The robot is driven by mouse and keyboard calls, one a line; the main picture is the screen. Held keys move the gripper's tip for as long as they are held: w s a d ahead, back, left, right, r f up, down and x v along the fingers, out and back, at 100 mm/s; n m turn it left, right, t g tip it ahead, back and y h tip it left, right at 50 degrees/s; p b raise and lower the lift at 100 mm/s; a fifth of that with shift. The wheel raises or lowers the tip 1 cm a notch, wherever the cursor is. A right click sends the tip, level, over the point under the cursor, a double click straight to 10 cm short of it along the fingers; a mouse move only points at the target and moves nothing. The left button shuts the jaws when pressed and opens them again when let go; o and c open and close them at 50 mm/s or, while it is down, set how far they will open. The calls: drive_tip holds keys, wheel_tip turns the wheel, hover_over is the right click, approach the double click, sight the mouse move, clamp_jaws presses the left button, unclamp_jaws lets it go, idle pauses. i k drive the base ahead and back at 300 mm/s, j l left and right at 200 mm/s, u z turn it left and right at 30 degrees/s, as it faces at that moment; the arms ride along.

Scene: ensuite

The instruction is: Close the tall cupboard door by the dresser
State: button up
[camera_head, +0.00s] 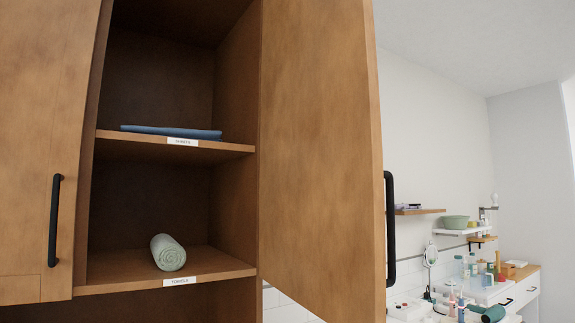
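The tall wooden cupboard stands in front of me. Its right-hand door (318,150) hangs open, swung out toward me on the right, with a black vertical handle (390,228) at its outer edge. The left-hand door (40,150) also has a black handle (55,220); it looks shut or nearly so. The opening shows a folded blue cloth (170,131) on an upper shelf (225,147) and a rolled pale green towel (168,253) on a lower shelf (120,266). My gripper is not in view.
Beyond the open door, to the right, is a counter (524,273) crowded with bottles and a small round mirror (430,256). Wall shelves above it hold a green bowl (455,222). The floor is not visible.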

sight(322, 240)
drive_tip(key=i+l, duration=0.15)
drive_tip(key=l, duration=0.2)
drive_tip(key=i+l+u, duration=0.1)
drive_tip(key=l, duration=0.2)
drive_tip(key=i+l, duration=0.15)
drive_tip(key=l, duration=0.2)
drive_tip(key=i+l+u, duration=0.1)
drive_tip(key=l, duration=0.25)
drive_tip(key=u, duration=1.35)
drive_tip(key=i+l, duration=0.05)
drive_tip(key=l, duration=0.05)
